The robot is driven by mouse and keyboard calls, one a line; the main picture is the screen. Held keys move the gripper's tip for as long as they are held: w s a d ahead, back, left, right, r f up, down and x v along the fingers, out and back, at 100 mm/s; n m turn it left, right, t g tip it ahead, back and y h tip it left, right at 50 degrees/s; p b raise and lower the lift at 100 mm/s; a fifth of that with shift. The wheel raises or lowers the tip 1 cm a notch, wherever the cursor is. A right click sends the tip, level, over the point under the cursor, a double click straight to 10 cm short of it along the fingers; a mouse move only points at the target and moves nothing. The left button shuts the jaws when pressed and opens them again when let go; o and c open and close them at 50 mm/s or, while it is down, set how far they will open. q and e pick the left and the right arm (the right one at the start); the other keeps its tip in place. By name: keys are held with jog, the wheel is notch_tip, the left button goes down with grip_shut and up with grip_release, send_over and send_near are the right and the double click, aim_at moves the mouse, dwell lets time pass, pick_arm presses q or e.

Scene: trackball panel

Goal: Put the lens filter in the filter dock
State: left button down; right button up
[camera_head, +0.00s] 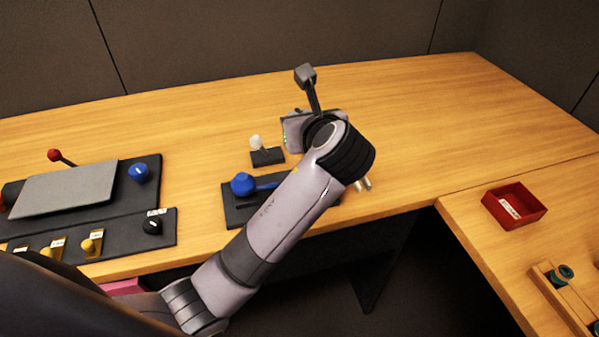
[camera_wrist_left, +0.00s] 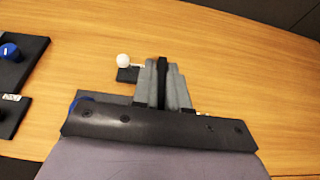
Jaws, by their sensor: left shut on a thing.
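My left gripper (camera_wrist_left: 165,70) points away from the camera in the left wrist view. Its grey fingers are shut on a narrow dark thing (camera_wrist_left: 163,85) seen edge-on; I cannot tell from its shape that it is the lens filter. In the head view my own wrist hides the fingers and most of the gripper body (camera_head: 296,133). The gripper is over the wooden desk, just right of a white-knobbed switch (camera_head: 267,156). I cannot identify the filter dock for sure. A wooden rack (camera_head: 560,300) with teal round pieces (camera_head: 565,272) is at the lower right. My right gripper is not in view.
A dark panel with a blue knob (camera_head: 242,184) lies partly under my arm. A larger control panel (camera_head: 150,205) with knobs and a grey plate is at left. A red labelled tray (camera_head: 514,206) sits on the right desk. The back of the desk (camera_head: 430,110) is clear.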

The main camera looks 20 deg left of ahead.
pick_arm(q)
notch_tip(320, 180, down, 12)
jog(key=shift+f+b, duration=0.2)
jog(key=shift+b, duration=0.7)
jog(key=shift+r, duration=0.1)
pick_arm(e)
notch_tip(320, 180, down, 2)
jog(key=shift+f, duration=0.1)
pick_arm(q)
jog(key=c, duration=1.1)
grip_release()
jog(key=shift+f, duration=0.2)
jog(key=shift+c, duration=0.2)
jog(key=shift+r, duration=0.1)
